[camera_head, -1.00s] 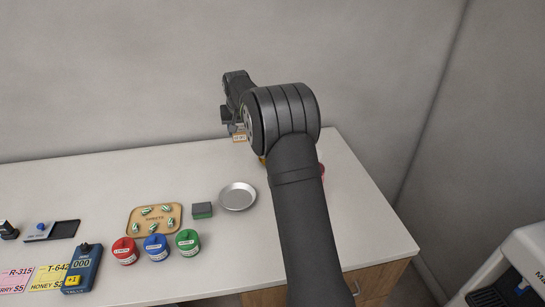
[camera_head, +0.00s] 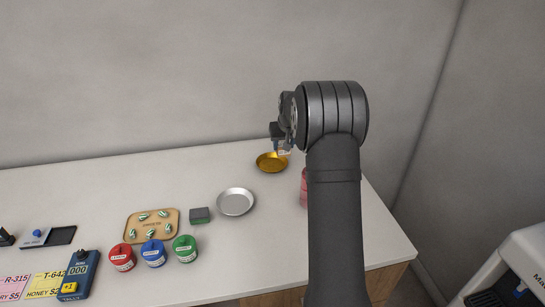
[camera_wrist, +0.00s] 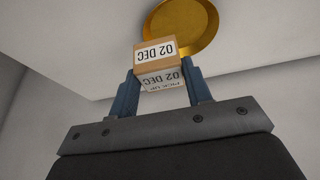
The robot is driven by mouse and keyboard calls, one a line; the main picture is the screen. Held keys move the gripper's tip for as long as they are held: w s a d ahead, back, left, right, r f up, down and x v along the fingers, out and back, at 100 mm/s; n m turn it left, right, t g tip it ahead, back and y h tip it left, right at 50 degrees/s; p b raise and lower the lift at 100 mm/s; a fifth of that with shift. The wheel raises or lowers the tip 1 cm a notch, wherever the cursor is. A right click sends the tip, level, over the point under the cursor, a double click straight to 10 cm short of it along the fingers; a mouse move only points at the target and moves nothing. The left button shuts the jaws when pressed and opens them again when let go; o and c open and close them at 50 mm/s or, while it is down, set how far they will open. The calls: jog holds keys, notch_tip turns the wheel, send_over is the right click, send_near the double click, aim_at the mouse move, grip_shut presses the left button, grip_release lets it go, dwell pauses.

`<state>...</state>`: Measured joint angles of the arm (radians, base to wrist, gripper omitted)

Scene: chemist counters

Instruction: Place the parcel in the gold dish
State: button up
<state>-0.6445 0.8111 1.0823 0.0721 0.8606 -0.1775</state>
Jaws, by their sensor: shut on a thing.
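The gold dish (camera_head: 268,163) lies on the counter near its back edge, and it also shows in the wrist view (camera_wrist: 196,22) just beyond the parcel. The parcel (camera_wrist: 155,54) is a small brown box with a white label reading "02 DEC". My gripper (camera_wrist: 162,88) is shut on the parcel, with one blue finger on each side. In the head view my gripper (camera_head: 284,146) is above the dish's right side, and the parcel is mostly hidden there. I cannot tell the exact height of the parcel over the dish.
A silver dish (camera_head: 235,202) stands nearer the front, beside a grey-green block (camera_head: 199,216). A tan tray (camera_head: 151,226) and red (camera_head: 122,257), blue (camera_head: 154,253) and green (camera_head: 185,248) jars are further left. A pink object (camera_head: 303,190) is partly hidden behind my arm.

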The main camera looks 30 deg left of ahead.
jog(key=a+f, duration=0.1)
jog(key=a, duration=0.2)
jog(key=a+f, duration=0.1)
jog(key=shift+s+a+f, duration=0.25)
jog(key=shift+s+f, duration=0.1)
jog(key=shift+f, duration=1.95)
jog(key=shift+f, duration=0.15)
jog(key=o, duration=1)
jog(key=shift+d+r, duration=0.1)
jog(key=shift+r, duration=0.45)
jog(key=v, duration=1.1)
jog(key=shift+s, duration=0.1)
